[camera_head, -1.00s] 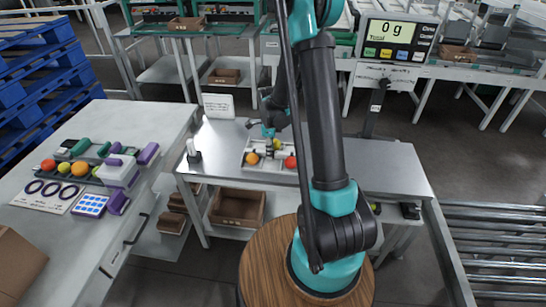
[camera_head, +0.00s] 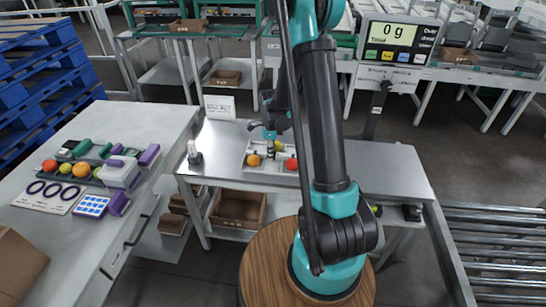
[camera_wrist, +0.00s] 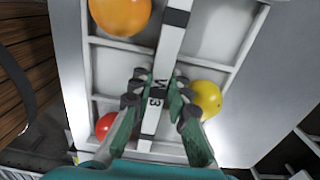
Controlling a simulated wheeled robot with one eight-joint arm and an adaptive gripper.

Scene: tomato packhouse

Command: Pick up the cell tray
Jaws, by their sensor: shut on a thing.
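The white cell tray (camera_head: 270,169) sits on the steel table in the head view, with tomatoes in its compartments. In the wrist view the tray (camera_wrist: 122,43) fills the middle. It holds an orange tomato (camera_wrist: 121,14), a yellow tomato (camera_wrist: 206,97) and a red tomato (camera_wrist: 106,126). A white bar (camera_wrist: 172,38) with dark bands and the mark "3" runs along its middle. My gripper (camera_wrist: 157,88) is shut on this bar, one finger on each side. My gripper (camera_head: 269,149) reaches down over the tray in the head view. Whether the tray's underside touches the table cannot be told.
A small upright device (camera_head: 194,153) and a white card (camera_head: 220,106) stand on the steel table (camera_head: 385,165). A side table (camera_head: 150,118) at left holds produce, purple blocks and a ring card. A scale display (camera_head: 392,41) stands behind. The table right of the tray looks clear.

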